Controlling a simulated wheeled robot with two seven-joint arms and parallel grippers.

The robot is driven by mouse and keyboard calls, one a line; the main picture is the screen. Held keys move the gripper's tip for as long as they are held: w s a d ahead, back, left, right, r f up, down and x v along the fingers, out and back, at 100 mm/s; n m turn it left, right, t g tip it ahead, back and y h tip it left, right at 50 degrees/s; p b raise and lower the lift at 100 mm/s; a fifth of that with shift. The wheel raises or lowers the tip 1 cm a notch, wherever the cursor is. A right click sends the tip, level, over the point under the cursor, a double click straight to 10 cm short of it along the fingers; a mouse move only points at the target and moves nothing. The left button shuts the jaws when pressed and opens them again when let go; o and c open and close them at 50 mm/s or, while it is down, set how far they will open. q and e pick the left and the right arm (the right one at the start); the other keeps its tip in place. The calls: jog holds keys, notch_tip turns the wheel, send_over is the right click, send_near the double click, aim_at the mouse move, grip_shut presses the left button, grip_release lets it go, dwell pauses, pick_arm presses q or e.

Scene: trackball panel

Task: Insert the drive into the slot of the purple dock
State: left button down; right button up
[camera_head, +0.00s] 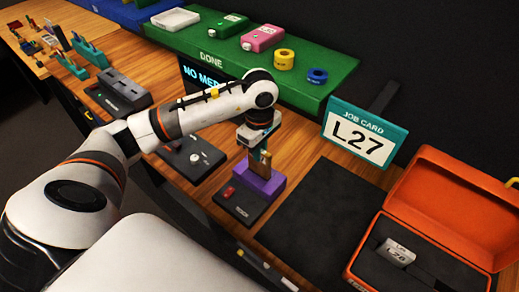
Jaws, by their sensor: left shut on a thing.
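The purple dock (262,187) sits on a dark base with a red button in the middle of the bench. My left gripper (258,152) points down right over the dock and is shut on the drive (264,162), a small upright brownish piece. The drive's lower end meets the dock's top in the picture. Whether it is in the slot or just above it, I cannot tell. The slot is hidden behind the drive and gripper. My right gripper is not in view.
An open orange case (440,215) at right holds a labelled grey block (396,252). A job card (358,133) reads L27. A green shelf (210,45) marked DONE holds several items. A dark device with a knob (194,158) stands left of the dock. The dark mat (325,215) is empty.

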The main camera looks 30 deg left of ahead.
pick_arm(q)
jog(key=shift+f+b, duration=1.05)
dwell(0.5)
jog(key=shift+f+b, duration=1.5)
dwell(0.5)
jog(key=c, duration=1.3)
grip_release()
jog(key=shift+c, duration=0.2)
jog(key=shift+r+p, duration=3)
jog(key=shift+r, duration=2.55)
jog(key=shift+s+f, duration=0.1)
